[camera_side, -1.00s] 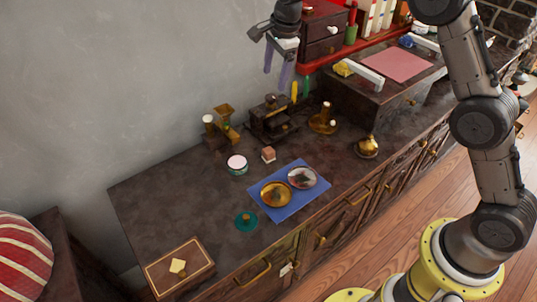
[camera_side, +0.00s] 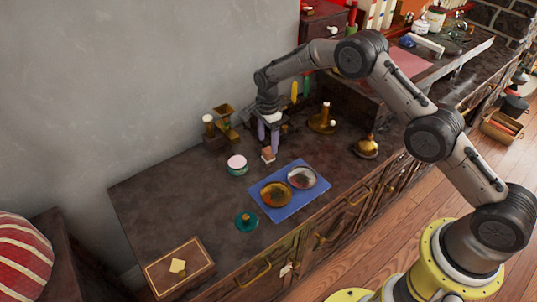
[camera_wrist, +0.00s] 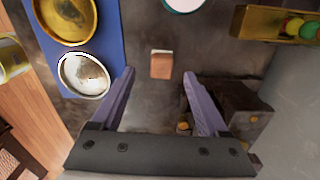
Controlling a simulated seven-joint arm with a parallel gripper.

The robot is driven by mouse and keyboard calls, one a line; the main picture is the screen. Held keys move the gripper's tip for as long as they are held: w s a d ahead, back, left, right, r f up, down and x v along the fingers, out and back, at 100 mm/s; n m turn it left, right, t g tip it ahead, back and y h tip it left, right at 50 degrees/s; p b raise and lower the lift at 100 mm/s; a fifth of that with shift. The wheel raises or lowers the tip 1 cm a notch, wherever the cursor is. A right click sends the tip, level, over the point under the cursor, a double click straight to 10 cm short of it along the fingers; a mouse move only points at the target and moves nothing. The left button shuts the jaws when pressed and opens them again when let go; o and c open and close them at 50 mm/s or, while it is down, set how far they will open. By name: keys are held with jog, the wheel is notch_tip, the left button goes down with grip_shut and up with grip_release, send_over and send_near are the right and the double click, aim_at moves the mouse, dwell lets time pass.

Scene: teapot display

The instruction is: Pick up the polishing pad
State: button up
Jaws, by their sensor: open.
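A small reddish-brown block with a paler edge, which looks like the polishing pad (camera_side: 268,155), sits on the dark cabinet top. It also shows in the wrist view (camera_wrist: 161,66), upper middle, between the lines of the two fingers. My gripper (camera_side: 269,145) is open, its purple fingers pointing down just above and behind the pad in the side view. In the wrist view my gripper (camera_wrist: 159,73) has nothing between its fingers, and I cannot tell the exact height gap to the pad.
A blue cloth (camera_side: 290,208) with a gold dish (camera_side: 275,194) and a silver dish (camera_side: 302,177) lies in front. A round pink-topped tin (camera_side: 237,164) stands left of the pad. A dark stand is behind my gripper. A brass piece (camera_side: 322,120) stands to the right.

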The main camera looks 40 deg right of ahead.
aim_at(269, 150)
jog(key=shift+w+d+f, duration=0.1)
jog(key=shift+d+f, duration=0.05)
jog(key=shift+f, duration=1.25)
jog(key=shift+d+f, duration=0.1)
jog(key=shift+f, duration=1.3)
grip_shut()
